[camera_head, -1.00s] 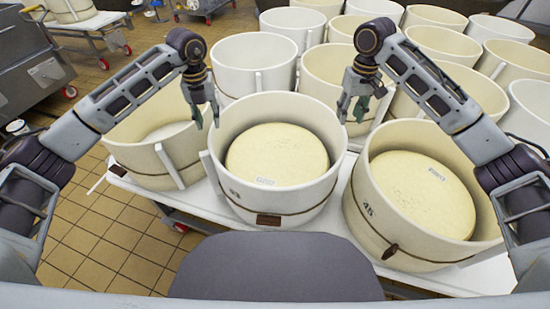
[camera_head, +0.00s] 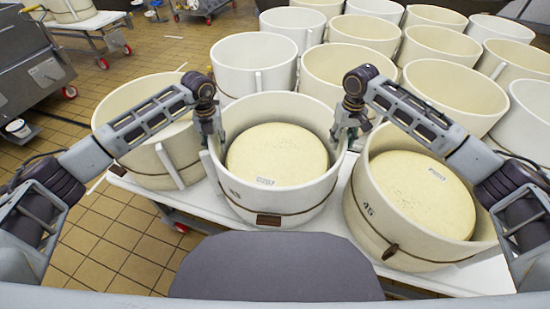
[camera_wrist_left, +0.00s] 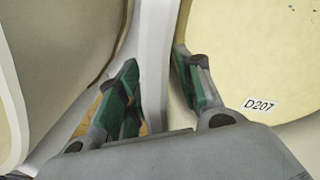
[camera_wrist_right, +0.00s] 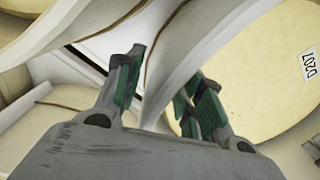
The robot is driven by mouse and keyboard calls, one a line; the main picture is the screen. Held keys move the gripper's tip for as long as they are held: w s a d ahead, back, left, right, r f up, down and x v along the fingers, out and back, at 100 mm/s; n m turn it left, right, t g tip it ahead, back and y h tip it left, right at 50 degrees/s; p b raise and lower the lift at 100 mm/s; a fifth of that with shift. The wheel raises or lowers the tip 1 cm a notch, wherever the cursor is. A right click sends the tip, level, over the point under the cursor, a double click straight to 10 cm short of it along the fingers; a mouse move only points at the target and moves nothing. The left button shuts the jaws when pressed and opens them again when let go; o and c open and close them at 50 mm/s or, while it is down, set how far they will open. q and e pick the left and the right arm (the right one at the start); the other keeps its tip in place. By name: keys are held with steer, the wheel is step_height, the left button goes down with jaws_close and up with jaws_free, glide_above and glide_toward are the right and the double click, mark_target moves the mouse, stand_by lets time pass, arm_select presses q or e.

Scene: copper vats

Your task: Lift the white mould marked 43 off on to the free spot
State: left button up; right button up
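The white mould marked 43 (camera_head: 300,203) stands upright in the middle front of the white table, with a round pale cheese (camera_head: 277,153) labelled D207 inside. My left gripper (camera_head: 212,140) is at its left rim. In the left wrist view the open fingers (camera_wrist_left: 155,68) stand on either side of the mould's wall (camera_wrist_left: 153,45). My right gripper (camera_head: 346,144) is at its right rim. In the right wrist view its open fingers (camera_wrist_right: 163,78) also straddle the wall, with gaps showing. I cannot make out a free spot.
The mould marked 45 (camera_head: 385,236), holding a cheese, stands close on the right. Another mould (camera_head: 140,172) stands close on the left. Several white moulds crowd behind. A strip of bare white table (camera_head: 194,211) shows at the front left. Tiled floor lies beyond.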

arm_select(q)
steer(key=shift+f, duration=0.55)
arm_select(e)
steer(key=shift+f, duration=0.5)
arm_select(q)
jaws_close()
arm_select(e)
jaws_close()
arm_select(q)
steer(key=shift+r, duration=0.1)
arm_select(e)
steer(key=shift+r, duration=0.1)
